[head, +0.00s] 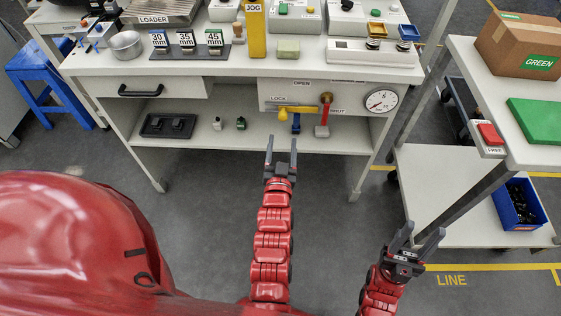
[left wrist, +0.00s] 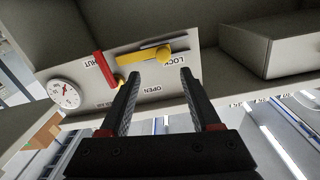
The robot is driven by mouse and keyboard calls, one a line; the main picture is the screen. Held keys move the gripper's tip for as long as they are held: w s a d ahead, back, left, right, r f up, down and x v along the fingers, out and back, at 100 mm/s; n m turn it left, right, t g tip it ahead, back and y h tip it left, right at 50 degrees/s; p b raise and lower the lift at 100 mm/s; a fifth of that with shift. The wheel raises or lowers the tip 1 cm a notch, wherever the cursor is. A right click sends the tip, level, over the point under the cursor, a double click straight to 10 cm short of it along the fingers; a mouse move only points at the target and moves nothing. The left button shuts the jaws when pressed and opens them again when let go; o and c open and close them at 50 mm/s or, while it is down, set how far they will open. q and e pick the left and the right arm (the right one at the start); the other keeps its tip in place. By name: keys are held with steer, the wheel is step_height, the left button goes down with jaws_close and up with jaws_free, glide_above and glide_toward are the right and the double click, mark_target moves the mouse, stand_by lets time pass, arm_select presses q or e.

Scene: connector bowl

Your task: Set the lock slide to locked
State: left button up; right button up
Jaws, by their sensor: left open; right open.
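The lock slide is a yellow bar with a round knob (head: 283,113) on the pale panel under the tabletop. Its knob sits by the LOCK label (head: 278,99). In the left wrist view, which shows the panel upside down, the yellow knob (left wrist: 164,57) lies beyond and between my fingertips, near the LOCK lettering. A red lever (left wrist: 104,64) stands beside it. My left gripper (head: 281,150) is open and empty, in front of and below the knob; I cannot tell the exact gap. My right gripper (head: 421,236) is open and empty, away from the bench.
A round gauge (head: 381,101) is at the panel's right end. A drawer (head: 150,90) is to the left. The lower shelf (head: 195,142) holds a black tray (head: 168,126). A side cart (head: 440,185) stands at the right.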

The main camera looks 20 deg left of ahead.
arm_select(q)
steer(key=p+v, duration=0.1)
steer(key=v, duration=0.6)
steer(key=shift+s, duration=0.15)
